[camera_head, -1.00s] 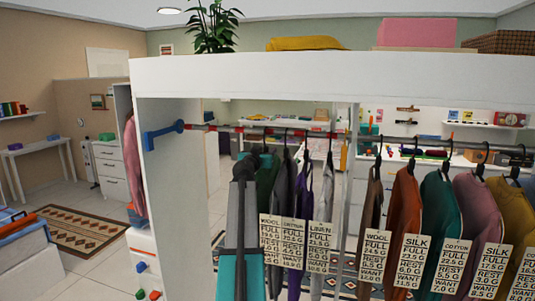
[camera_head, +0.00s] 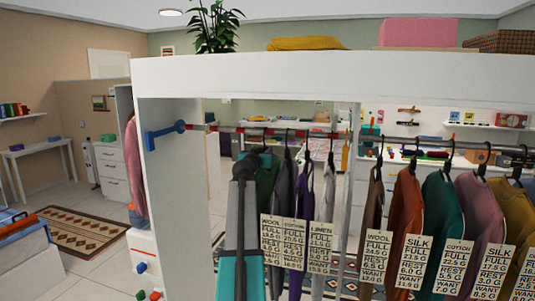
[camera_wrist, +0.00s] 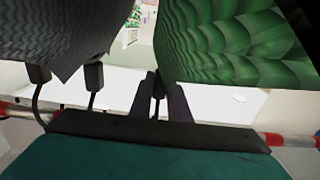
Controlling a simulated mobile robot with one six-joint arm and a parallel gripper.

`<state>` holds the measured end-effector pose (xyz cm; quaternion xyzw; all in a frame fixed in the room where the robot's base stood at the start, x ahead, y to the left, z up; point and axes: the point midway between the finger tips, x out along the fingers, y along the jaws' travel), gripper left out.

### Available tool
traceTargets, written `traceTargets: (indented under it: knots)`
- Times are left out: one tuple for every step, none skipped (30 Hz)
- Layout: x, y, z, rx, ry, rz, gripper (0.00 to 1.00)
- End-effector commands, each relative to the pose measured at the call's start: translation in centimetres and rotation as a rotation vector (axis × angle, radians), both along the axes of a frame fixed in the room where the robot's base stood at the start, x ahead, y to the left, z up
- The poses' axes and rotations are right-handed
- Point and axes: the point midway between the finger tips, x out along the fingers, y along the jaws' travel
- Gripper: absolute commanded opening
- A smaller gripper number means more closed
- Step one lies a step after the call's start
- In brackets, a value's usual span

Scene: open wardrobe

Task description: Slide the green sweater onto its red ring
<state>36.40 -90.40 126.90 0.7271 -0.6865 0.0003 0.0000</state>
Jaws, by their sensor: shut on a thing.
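The green sweater (camera_head: 267,182) hangs from the rod near its left part in the head view, partly hidden behind my arm. It fills the upper right of the wrist view (camera_wrist: 235,45). My gripper (camera_wrist: 158,92) is shut on the dark hanger neck of the green sweater, just below the rod; the head view mostly hides this grip. Red bands mark the rod; one red ring (camera_head: 207,128) is near the left bracket. In the wrist view, red-and-white parts of the rod show at the left edge and right edge (camera_wrist: 275,139). I cannot tell which band belongs to the sweater.
A grey garment (camera_wrist: 60,35) hangs close beside the green one, with purple (camera_head: 302,205) and light grey ones further right. Tags hang in front of them. More garments hang past an upright divider. The rod left of the green sweater, towards the blue bracket (camera_head: 163,134), is empty.

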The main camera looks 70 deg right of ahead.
Motion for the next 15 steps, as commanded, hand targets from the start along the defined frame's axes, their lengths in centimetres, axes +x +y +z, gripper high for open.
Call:
traceTargets:
  knots:
    - [0.4, 0.0, 0.0, -0.003, 0.0, 0.002, 0.0]
    - [0.5, 0.0, 0.0, -0.003, 0.001, 0.002, 0.0]
    - [0.7, 0.0, 0.0, -0.003, 0.001, 0.001, 0.0]
    - [0.9, 0.0, -0.1, -0.003, 0.001, 0.001, 0.0]
    - [1.0, 0.0, -0.1, -0.002, 0.001, 0.001, 0.0]
    - [1.2, 0.0, -0.1, -0.002, 0.001, 0.001, 0.0]
    - [1.4, 0.0, -0.1, -0.002, 0.001, 0.001, 0.0]
    - [1.5, 0.0, -0.1, -0.002, 0.001, 0.001, 0.0]
    - [1.8, 0.0, -0.1, -0.002, 0.001, 0.002, 0.0]
    - [1.9, 0.1, -0.1, -0.002, 0.001, 0.002, 0.0]
    - [2.1, 0.1, -0.1, -0.002, 0.001, 0.002, 0.0]
    - [2.3, 0.1, -0.1, -0.002, 0.001, 0.002, 0.0]
    - [2.4, 0.1, -0.1, -0.002, 0.001, 0.002, 0.0]
    - [2.5, 0.1, -0.1, -0.002, 0.001, 0.002, 0.0]
    - [2.7, 0.1, -0.1, -0.002, 0.001, 0.002, 0.0]
